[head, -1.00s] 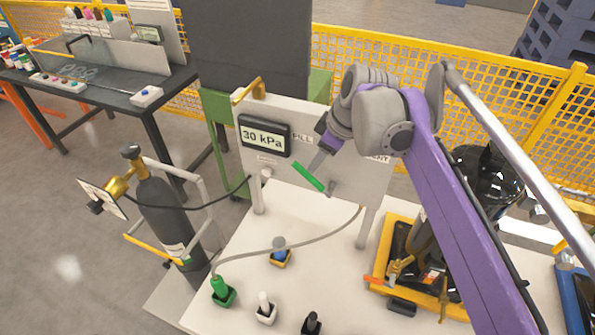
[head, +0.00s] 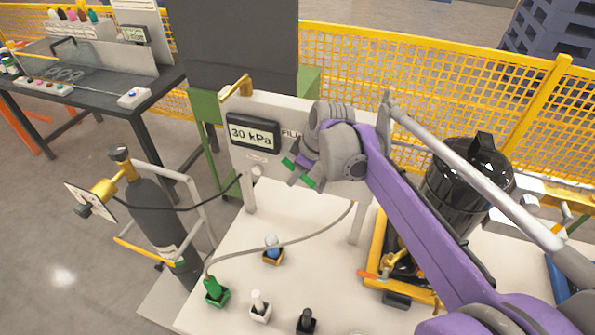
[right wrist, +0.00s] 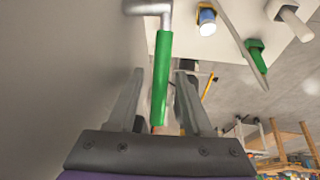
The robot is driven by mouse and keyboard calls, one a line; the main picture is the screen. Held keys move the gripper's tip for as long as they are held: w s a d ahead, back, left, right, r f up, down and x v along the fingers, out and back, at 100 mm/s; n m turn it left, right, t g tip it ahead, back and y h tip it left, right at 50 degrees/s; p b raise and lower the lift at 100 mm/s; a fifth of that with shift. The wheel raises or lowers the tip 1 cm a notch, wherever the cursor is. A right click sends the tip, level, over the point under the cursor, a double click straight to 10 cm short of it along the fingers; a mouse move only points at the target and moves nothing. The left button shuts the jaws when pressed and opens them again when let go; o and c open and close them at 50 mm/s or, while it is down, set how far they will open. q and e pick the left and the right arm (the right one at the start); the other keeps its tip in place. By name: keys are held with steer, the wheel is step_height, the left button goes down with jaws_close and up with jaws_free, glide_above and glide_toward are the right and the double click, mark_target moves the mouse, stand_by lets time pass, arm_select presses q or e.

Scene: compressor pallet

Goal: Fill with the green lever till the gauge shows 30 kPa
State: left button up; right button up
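The gauge (head: 254,134) on the white panel (head: 265,180) reads 30 kPa. The green lever (head: 288,163) sticks out slanting from the panel below the partly covered FILL label (head: 291,133). My right gripper (head: 298,174) covers the lever's middle, with green showing on both sides. In the right wrist view the green lever (right wrist: 161,75) lies between the two fingers of my right gripper (right wrist: 160,88), with gaps to the fingers, so the gripper looks open. The lever's grey elbow (right wrist: 150,8) shows at the top. My left gripper is not in view.
A gas cylinder (head: 155,210) stands left of the white bench. A black compressor tank (head: 465,180) stands right.

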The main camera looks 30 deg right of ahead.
jaws_close()
stand_by(1.2)
